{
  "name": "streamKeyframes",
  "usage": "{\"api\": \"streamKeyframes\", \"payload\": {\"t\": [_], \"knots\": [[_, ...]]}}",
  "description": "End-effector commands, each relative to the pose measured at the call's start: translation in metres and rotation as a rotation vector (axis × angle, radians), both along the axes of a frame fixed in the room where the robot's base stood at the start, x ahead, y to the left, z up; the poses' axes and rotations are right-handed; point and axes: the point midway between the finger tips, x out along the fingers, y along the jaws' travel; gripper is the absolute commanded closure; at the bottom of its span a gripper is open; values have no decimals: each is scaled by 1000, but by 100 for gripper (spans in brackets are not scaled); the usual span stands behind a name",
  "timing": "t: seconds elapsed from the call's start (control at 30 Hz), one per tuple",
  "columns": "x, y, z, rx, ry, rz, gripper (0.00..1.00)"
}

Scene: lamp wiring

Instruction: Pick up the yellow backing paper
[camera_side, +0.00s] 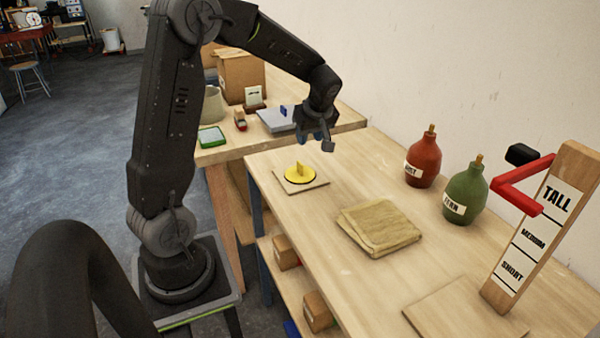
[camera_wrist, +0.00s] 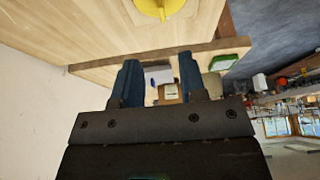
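The yellow backing paper (camera_side: 300,174) is a round yellow piece with an upright tab, lying on a small thin board (camera_side: 318,184) near the table's far left corner. In the wrist view its yellow edge (camera_wrist: 158,8) shows at the top, partly cut off by the frame. My gripper (camera_side: 318,138) is in the air above and a little to the right of the yellow piece, apart from it. In the wrist view its two blue fingers (camera_wrist: 160,80) stand well apart with nothing between them, so it is open and empty.
A folded tan cloth (camera_side: 380,227) lies mid-table. A red bottle (camera_side: 423,162) and a green bottle (camera_side: 465,195) stand by the wall. A height gauge (camera_side: 540,225) with a red arm stands at the right. A bare board (camera_side: 465,308) lies in front.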

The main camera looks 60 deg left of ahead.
Motion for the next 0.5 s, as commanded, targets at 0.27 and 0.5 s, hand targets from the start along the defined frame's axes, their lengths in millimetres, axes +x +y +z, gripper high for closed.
{"api": "streamKeyframes", "payload": {"t": [0.27, 0.5], "knots": [[-2, 21, -49, -4, 5, 0, 62], [-1, 30, -70, -3, 2, -2, 62]]}}
